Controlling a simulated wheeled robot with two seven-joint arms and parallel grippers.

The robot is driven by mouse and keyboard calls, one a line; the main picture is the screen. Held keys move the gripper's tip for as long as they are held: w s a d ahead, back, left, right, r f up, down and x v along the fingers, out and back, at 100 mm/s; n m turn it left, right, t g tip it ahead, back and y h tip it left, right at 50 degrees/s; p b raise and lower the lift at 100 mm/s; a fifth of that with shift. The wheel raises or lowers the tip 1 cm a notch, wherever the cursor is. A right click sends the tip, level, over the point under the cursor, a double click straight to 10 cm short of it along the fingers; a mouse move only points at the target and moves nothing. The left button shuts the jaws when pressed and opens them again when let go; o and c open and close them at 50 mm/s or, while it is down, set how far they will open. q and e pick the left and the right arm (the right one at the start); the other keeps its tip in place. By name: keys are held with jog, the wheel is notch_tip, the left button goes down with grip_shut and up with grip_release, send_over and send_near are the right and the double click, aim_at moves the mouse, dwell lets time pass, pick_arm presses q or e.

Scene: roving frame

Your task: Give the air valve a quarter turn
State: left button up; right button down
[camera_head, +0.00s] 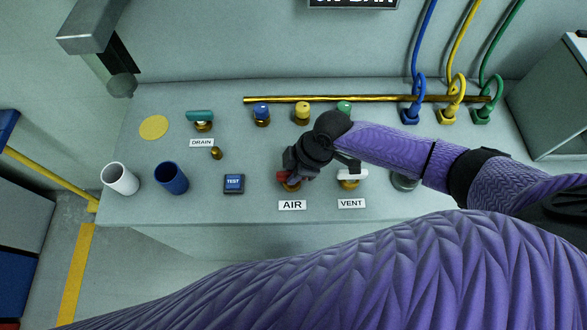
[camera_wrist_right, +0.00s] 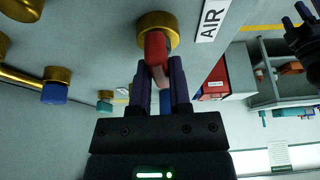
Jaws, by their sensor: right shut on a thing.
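The air valve has a red handle (camera_head: 282,177) on a brass body, behind the AIR label (camera_head: 292,205) on the bench. My right gripper (camera_head: 291,172) comes down over it and hides much of the handle. In the right wrist view the red handle (camera_wrist_right: 157,50) sits between the two dark fingers of my right gripper (camera_wrist_right: 160,70), which is shut on it. The brass body (camera_wrist_right: 158,28) is just beyond the fingertips. A dark shape at the upper right of that view looks like my left gripper (camera_wrist_right: 303,38); its jaws are unclear.
The white-handled VENT valve (camera_head: 352,175) stands close on the right. The TEST button (camera_head: 234,183), blue cup (camera_head: 171,178) and white cup (camera_head: 120,179) are to the left. Behind are the green DRAIN valve (camera_head: 201,117), coloured knobs, a brass rail (camera_head: 330,99) and hoses.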

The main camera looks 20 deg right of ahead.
jog(key=n+g+b, duration=0.1)
jog(key=n, duration=0.1)
jog(key=n+b, duration=0.1)
jog(key=n, duration=0.1)
jog(key=shift+w+f+g+b, duration=0.1)
jog(key=shift+f+g+b, duration=0.05)
jog(key=shift+g+b, duration=0.25)
jog(key=n+g+b, duration=0.1)
jog(key=n, duration=0.2)
jog(key=n+b, duration=0.1)
jog(key=n, duration=0.1)
jog(key=shift+w+n+g+h+b, duration=0.1)
jog(key=shift+n+g+h+b, duration=0.2)
jog(key=shift+n+g+b, duration=0.1)
jog(key=n+g+h+b, duration=0.1)
jog(key=n+b, duration=0.1)
jog(key=n, duration=0.2)
jog(key=shift+a, duration=0.1)
jog(key=shift+n+g+h+b, duration=0.45)
jog(key=shift+n+h, duration=0.15)
jog(key=shift+n, duration=1.5)
jog(key=c, duration=0.6)
grip_release()
jog(key=shift+o, duration=0.2)
